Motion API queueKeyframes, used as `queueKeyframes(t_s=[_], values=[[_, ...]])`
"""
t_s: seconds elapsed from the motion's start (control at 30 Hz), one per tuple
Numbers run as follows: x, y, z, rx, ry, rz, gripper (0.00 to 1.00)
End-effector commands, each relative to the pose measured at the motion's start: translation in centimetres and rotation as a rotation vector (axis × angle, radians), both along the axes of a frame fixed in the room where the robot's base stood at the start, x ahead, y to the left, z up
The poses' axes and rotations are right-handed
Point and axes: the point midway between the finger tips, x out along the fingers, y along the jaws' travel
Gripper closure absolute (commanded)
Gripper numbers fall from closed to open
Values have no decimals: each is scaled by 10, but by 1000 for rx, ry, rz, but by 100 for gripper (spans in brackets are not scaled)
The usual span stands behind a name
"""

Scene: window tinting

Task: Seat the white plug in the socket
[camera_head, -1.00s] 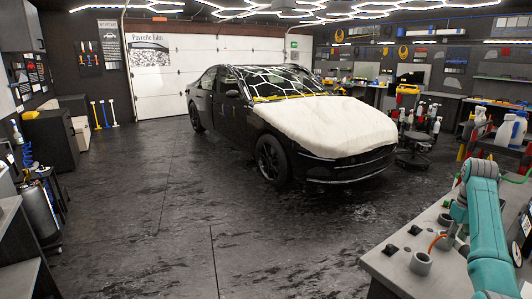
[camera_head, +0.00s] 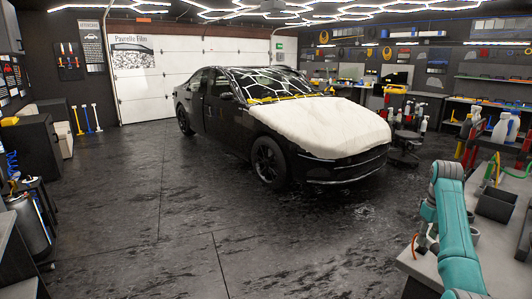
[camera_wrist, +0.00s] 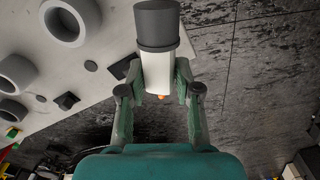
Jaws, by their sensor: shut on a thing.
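My gripper (camera_wrist: 160,88) is shut on the white plug (camera_wrist: 157,72), with one finger on each side of it. The plug has a white body and a dark grey cylindrical end (camera_wrist: 157,24) pointing away from the gripper. A small orange spot shows at its near end. In the wrist view the plug overlaps the bench edge, with floor to its right. Grey ring-shaped holders (camera_wrist: 70,20) stand on the bench at left, apart from the plug. I cannot tell which fitting is the socket. In the head view my arm largely hides the gripper and plug.
The grey bench (camera_head: 422,268) is at lower right, with a dark open box (camera_head: 495,206) and bottles (camera_head: 503,128) farther back. Small black fittings (camera_wrist: 66,101) sit on the bench top. A black car (camera_head: 280,130) with a white-covered hood stands mid-room. The floor (camera_head: 140,230) at left is clear.

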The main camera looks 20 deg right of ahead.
Motion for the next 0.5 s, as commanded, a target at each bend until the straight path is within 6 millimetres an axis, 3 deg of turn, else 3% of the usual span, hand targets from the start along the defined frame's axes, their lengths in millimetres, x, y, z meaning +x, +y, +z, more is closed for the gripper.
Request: queueKeyframes(t_s=[0.37,0.5], values=[[21,58,-51,1,1,14,100],[28,92,-79,1,2,19,100]])
